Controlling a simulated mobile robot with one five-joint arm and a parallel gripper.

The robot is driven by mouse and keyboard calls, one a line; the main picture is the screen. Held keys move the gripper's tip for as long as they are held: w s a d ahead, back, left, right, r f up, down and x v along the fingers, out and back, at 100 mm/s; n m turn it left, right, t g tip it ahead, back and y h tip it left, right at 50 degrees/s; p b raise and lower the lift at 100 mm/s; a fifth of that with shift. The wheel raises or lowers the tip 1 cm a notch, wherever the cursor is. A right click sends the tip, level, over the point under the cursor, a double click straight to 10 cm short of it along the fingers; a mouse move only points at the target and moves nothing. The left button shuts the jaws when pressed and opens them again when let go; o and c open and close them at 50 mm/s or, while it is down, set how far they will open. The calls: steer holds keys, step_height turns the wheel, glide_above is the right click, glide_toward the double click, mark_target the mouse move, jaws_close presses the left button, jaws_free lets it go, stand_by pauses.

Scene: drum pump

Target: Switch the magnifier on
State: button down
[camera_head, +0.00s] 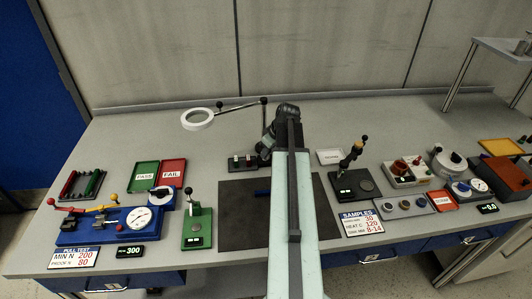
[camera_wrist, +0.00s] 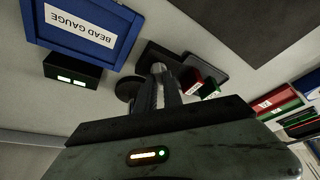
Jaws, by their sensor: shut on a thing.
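The magnifier is a white ring (camera_head: 198,119) on a thin dark jointed arm, over the back of the bench. Its dark base (camera_head: 240,163) carries small switch blocks, partly hidden by my arm. In the wrist view a red block (camera_wrist: 193,78) and a green block (camera_wrist: 210,88) sit on a dark base, just right of my fingers. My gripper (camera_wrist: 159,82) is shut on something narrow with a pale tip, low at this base. I cannot tell exactly which part it is. In the head view my gripper is mostly hidden by my arm.
A blue BEAD GAUGE tray (camera_wrist: 92,25) and a black box with two lights (camera_wrist: 72,72) stand close by in the wrist view. Green PASS (camera_head: 146,175) and red FAIL (camera_head: 172,172) trays lie left. A dark mat (camera_head: 245,215) lies in front.

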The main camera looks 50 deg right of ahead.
steer(key=shift+a, duration=0.1)
steer(key=m+h, duration=0.1)
steer(key=m, duration=0.3)
steer(key=shift+a+m+h, duration=0.1)
steer(key=shift+m+h, duration=0.2)
steer(key=shift+h, duration=0.1)
steer(key=m, duration=0.2)
steer(key=m+g+h, duration=0.1)
steer(key=m, duration=0.1)
steer(key=shift+a+m+h, duration=0.1)
steer(key=shift+m+h, duration=0.2)
steer(key=m, duration=0.2)
steer(key=m+g+h, duration=0.1)
steer(key=m, duration=0.1)
steer(key=shift+w+g, duration=0.2)
steer(key=shift+g, duration=0.1)
steer(key=shift+m+g, duration=0.8)
steer(key=shift+m, duration=1.4)
steer(key=shift+a, duration=0.1)
steer(key=c, duration=1.5)
jaws_free()
steer(key=shift+h, duration=0.3)
